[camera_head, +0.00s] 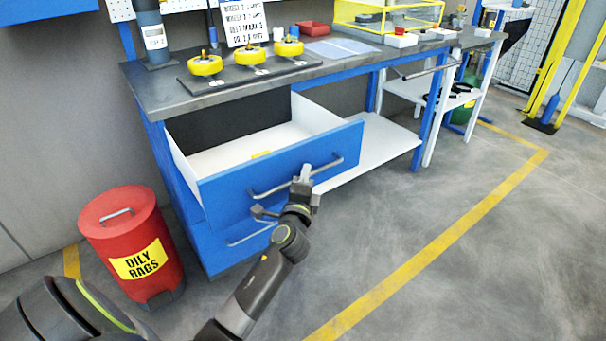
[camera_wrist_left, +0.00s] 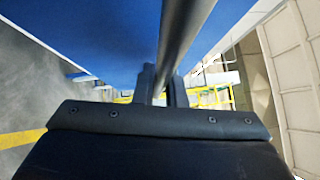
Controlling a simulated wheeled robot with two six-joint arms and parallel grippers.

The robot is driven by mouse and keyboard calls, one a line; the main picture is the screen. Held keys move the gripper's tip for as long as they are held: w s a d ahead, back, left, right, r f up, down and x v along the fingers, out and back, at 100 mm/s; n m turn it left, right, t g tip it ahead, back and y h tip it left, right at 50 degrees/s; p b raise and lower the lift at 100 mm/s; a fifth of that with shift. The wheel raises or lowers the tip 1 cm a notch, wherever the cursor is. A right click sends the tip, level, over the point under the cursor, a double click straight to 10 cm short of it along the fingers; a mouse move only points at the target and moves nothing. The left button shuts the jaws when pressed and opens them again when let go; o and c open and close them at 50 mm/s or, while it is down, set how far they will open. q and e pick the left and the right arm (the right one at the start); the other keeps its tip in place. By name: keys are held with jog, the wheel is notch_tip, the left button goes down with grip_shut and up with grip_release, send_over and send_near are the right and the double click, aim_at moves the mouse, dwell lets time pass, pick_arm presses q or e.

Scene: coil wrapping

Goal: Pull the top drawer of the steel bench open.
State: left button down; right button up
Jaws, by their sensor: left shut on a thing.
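The top drawer (camera_head: 285,164) of the steel bench (camera_head: 165,92) stands well open, its white inside showing with a small yellow thing (camera_head: 261,154) in it. Its blue front has a grey bar handle (camera_head: 268,193). My left gripper (camera_head: 304,176) is shut on this handle, toward the right part of the drawer front. In the left wrist view the handle bar (camera_wrist_left: 185,40) runs between the fingers (camera_wrist_left: 160,85), in front of the blue drawer face (camera_wrist_left: 100,35). My right gripper is not in view.
A lower drawer with its own handle (camera_head: 250,235) is shut below. A red oily-rags bin (camera_head: 132,240) stands left of the bench. Yellow wheels (camera_head: 250,56) sit on the bench top. The floor to the right (camera_head: 440,270) is clear.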

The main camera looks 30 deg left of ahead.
pick_arm(q)
jog(key=shift+s+d, duration=0.2)
jog(key=shift+d, duration=0.2)
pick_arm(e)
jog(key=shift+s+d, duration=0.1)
pick_arm(q)
jog(key=c, duration=1.5)
grip_release()
